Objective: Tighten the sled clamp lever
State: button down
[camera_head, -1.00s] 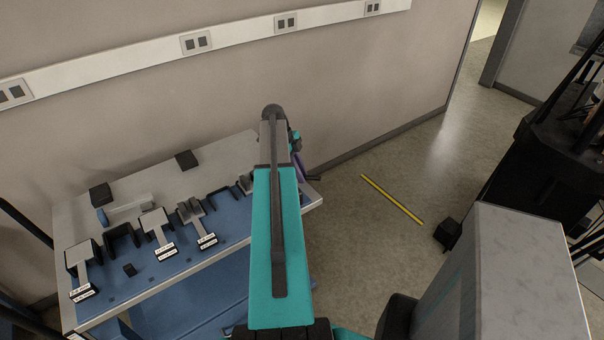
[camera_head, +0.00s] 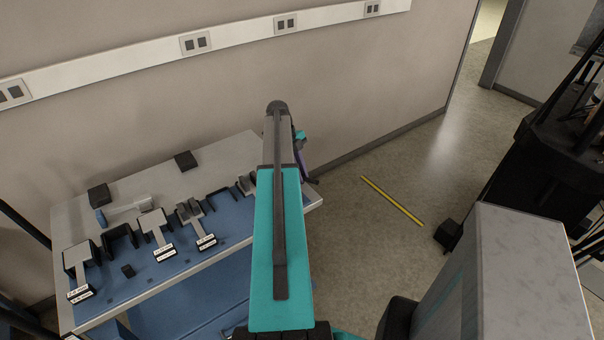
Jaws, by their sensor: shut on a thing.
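My arm's teal link (camera_head: 279,250) crosses the middle of the head view and hides the right part of the bench behind it. Small teal, purple and dark parts show just right of the arm's far end, above the bench's right end; I cannot make out jaws there. My gripper and anything in it are hidden. I cannot pick out the sled clamp lever. A grey and dark fixture (camera_head: 247,184) shows partly at the left edge of my arm. Another fixture with grey parts (camera_head: 189,211) and a label stands left of it.
A blue-ended grey tool (camera_head: 122,211) lies there. The wall is close behind. A yellow strip (camera_head: 392,201) lies on open floor to the right.

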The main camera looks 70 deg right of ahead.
jog(key=shift+a+f, duration=0.1)
jog(key=shift+a, duration=0.05)
jog(key=shift+m+y, duration=0.5)
jog(key=shift+m, duration=0.5)
jog(key=shift+s+m, duration=0.1)
jog(key=shift+m, duration=0.7)
jog(key=shift+y, duration=0.3)
jog(key=c, duration=1.6)
grip_release()
jog(key=shift+w+r, duration=0.25)
